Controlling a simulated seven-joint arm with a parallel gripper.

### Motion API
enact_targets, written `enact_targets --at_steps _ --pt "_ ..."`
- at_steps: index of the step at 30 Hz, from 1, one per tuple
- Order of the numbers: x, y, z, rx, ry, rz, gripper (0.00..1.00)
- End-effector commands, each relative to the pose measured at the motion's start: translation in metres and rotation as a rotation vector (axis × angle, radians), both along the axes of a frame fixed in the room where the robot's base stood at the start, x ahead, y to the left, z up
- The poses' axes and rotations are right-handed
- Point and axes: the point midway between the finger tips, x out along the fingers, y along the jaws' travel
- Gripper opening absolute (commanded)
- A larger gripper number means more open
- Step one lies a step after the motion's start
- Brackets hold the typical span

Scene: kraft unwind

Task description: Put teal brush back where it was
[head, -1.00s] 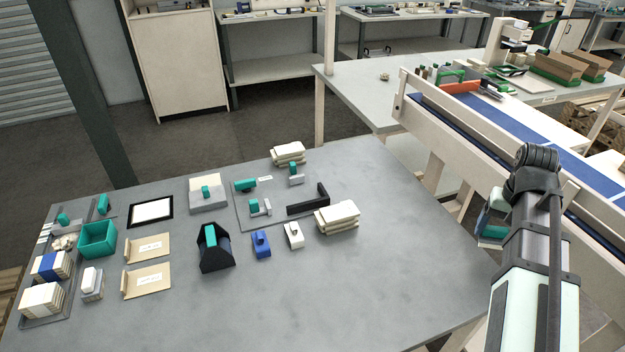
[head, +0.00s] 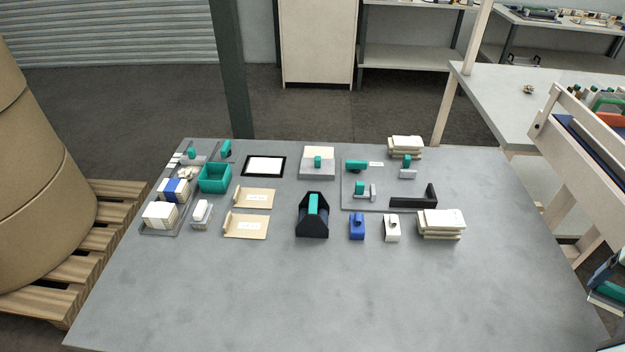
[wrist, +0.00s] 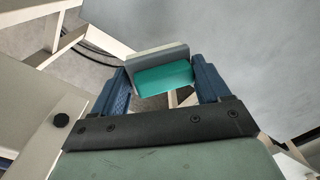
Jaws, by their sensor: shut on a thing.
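My gripper (wrist: 160,72) is shut on the teal brush (wrist: 165,78), a teal block handle on a grey and white base, held between the two blue fingers. In the head view my gripper (head: 608,285) is at the far right edge, mostly cut off, beyond the right side of the grey table (head: 400,295). Similar teal-handled pieces stand on the table: one on a pale grey block (head: 317,163), several on a grey mat (head: 380,205), and two at the back left (head: 226,149).
A black holder with a teal piece (head: 312,216), a blue block (head: 357,227), a white block (head: 392,229) and stacked pale pads (head: 441,224) stand mid-table. A teal bin (head: 214,178) is at left. The table's front is clear. A conveyor frame (head: 560,125) rises at right.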

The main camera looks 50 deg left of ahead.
Motion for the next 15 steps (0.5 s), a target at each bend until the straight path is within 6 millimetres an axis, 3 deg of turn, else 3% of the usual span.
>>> enact_targets --at_steps 5,15 --pt "0.015 0.045 0.003 0.015 -0.003 0.057 0.27" --pt "0.031 0.155 0.009 0.051 -0.005 0.182 0.27"
